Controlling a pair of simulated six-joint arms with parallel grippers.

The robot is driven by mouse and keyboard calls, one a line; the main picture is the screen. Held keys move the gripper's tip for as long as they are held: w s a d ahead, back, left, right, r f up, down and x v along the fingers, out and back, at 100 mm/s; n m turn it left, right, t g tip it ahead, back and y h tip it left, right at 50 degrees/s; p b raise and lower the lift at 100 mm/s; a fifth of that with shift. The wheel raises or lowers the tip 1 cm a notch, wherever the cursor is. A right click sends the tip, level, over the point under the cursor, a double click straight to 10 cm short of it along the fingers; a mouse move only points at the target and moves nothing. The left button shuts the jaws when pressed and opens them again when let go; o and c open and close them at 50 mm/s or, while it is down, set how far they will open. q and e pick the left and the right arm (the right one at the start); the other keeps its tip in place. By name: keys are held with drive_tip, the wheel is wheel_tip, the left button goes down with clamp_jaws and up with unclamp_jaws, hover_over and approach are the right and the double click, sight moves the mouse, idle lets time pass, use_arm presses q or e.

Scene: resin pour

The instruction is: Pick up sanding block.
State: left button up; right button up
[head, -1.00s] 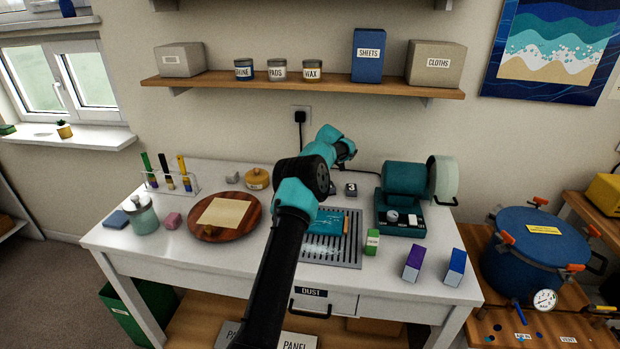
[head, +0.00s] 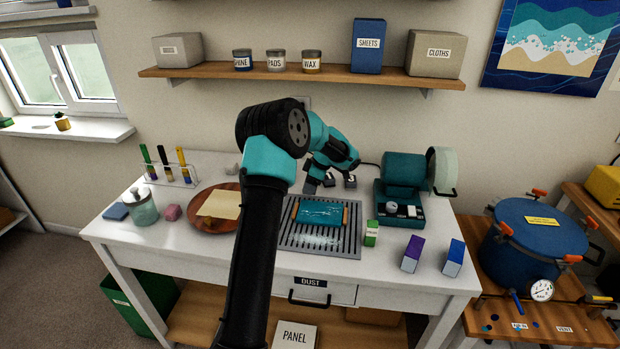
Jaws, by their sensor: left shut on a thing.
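My left gripper (head: 311,187) reaches down behind the slotted grid at the back middle of the table. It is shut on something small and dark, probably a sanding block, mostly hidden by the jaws. Just right of it stand two small dark blocks with pale marks, a nearer one (head: 329,182) and one further right (head: 350,182). I cannot read which of these is which. My right gripper is not in view.
A teal piece with wooden ends (head: 321,212) lies on the slotted grid (head: 292,240). A teal machine (head: 405,168) stands right of the blocks. A round wooden board (head: 202,222) is left, partly behind my arm.

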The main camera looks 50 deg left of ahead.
use_arm(q)
drive_tip(key=shift+s+d+r, duration=0.1)
drive_tip(key=shift+s+d, duration=0.75)
drive_tip(key=shift+d, duration=0.15)
